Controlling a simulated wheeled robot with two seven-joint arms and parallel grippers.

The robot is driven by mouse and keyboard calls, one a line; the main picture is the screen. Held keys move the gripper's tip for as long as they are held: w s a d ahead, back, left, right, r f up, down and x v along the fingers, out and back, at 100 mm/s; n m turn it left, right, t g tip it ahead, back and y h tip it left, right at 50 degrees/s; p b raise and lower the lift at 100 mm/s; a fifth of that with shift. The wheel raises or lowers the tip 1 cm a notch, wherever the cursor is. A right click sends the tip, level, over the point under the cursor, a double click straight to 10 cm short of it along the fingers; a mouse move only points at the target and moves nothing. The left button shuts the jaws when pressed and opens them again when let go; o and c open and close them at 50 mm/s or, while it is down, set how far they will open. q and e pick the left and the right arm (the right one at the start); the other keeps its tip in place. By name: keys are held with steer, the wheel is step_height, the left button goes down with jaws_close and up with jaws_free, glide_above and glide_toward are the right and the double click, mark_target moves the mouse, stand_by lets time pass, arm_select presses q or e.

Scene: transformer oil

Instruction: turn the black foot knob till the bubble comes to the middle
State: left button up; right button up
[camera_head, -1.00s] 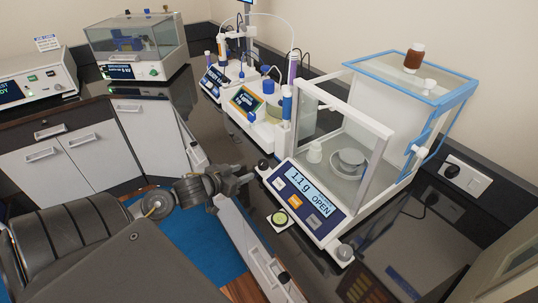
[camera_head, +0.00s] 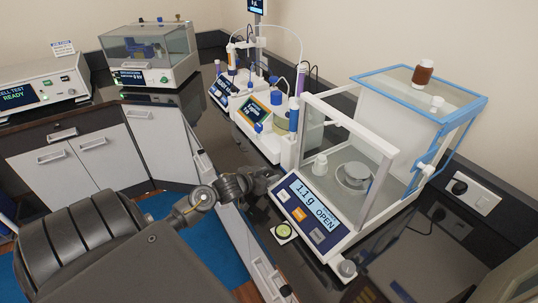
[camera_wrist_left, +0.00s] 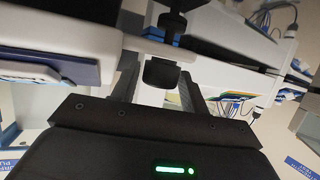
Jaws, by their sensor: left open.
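The balance (camera_head: 312,215) stands on the dark bench; its display reads 1.1 g OPEN. The round green bubble level (camera_head: 284,231) sits in a white mount at its front edge; the bubble is too small to place exactly. My left gripper (camera_head: 266,180) is at the balance's front left corner and covers the black foot knob in the head view. In the left wrist view the black knob (camera_wrist_left: 161,73) shows between the two open, grey fingers, with gaps beside it. A grey foot knob (camera_head: 347,268) is at the front right corner. My right gripper is out of view.
A brown bottle (camera_head: 423,74) and a white piece stand on the balance's blue-edged top. A titrator (camera_head: 262,125) with bottles is close behind the left side. A clear-lidded tester (camera_head: 148,60) is farther back. Bare bench lies right of the balance.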

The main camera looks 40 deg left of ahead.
arm_select(q)
steer(key=shift+w+f, duration=0.15)
steer(key=shift+w, duration=0.15)
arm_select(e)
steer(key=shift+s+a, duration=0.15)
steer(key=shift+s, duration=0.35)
arm_select(q)
steer(key=c, duration=0.7)
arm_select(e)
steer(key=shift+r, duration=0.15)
